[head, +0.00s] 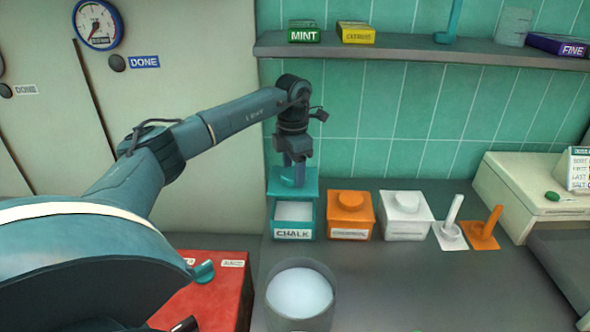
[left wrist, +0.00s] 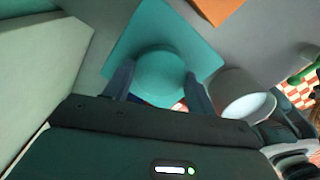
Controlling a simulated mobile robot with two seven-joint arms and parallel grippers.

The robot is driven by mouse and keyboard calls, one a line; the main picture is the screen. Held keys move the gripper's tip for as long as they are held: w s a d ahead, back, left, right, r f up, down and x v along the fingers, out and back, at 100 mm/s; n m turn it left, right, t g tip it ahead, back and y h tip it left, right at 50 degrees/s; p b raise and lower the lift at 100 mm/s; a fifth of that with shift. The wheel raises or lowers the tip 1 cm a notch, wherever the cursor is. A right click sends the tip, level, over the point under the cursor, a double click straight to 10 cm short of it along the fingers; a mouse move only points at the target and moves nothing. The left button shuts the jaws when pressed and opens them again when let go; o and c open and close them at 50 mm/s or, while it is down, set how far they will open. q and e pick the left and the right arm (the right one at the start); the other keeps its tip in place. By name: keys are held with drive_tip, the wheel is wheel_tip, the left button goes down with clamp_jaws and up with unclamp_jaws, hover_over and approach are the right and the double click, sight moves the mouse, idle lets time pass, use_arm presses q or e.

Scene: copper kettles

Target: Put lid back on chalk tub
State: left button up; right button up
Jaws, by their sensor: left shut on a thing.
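The chalk tub (head: 294,234) is a teal box labelled CHALK on the counter against the tiled wall. Its top is open at the front and white contents show inside. The teal square lid (head: 308,184) with a round knob is above the tub's back part, apart from its front rim. My left gripper (head: 294,172) is shut on the lid's knob from above. In the left wrist view the lid (left wrist: 205,52) lies flat below the fingers, which stand on both sides of the knob (left wrist: 160,72), and it hides the tub. My right gripper is not in view.
An orange lidded tub (head: 349,226) stands close to the right, then a white lidded tub (head: 405,227) and two scoop-like things. A grey pot (head: 318,322) with pale contents stands in front. A shelf (head: 400,50) runs above. A red box (head: 225,295) is at left.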

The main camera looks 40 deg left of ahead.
sight(294, 187)
use_arm(q)
drive_tip(key=shift+f+b, duration=0.85)
drive_tip(key=shift+f, duration=0.15)
wheel_tip(294, 187, down, 3)
drive_tip(key=shift+r+b, duration=0.2)
drive_tip(key=shift+b, duration=0.95)
drive_tip(key=shift+f+b, duration=0.35)
drive_tip(key=shift+f, duration=0.75)
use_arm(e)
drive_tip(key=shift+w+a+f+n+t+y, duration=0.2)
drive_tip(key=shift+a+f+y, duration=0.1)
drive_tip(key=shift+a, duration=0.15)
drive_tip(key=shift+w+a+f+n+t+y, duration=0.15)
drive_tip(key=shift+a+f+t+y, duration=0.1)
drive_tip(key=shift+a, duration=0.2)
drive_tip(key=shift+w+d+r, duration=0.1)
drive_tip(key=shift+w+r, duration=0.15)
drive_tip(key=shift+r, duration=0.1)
use_arm(q)
drive_tip(key=shift+f, duration=0.35)
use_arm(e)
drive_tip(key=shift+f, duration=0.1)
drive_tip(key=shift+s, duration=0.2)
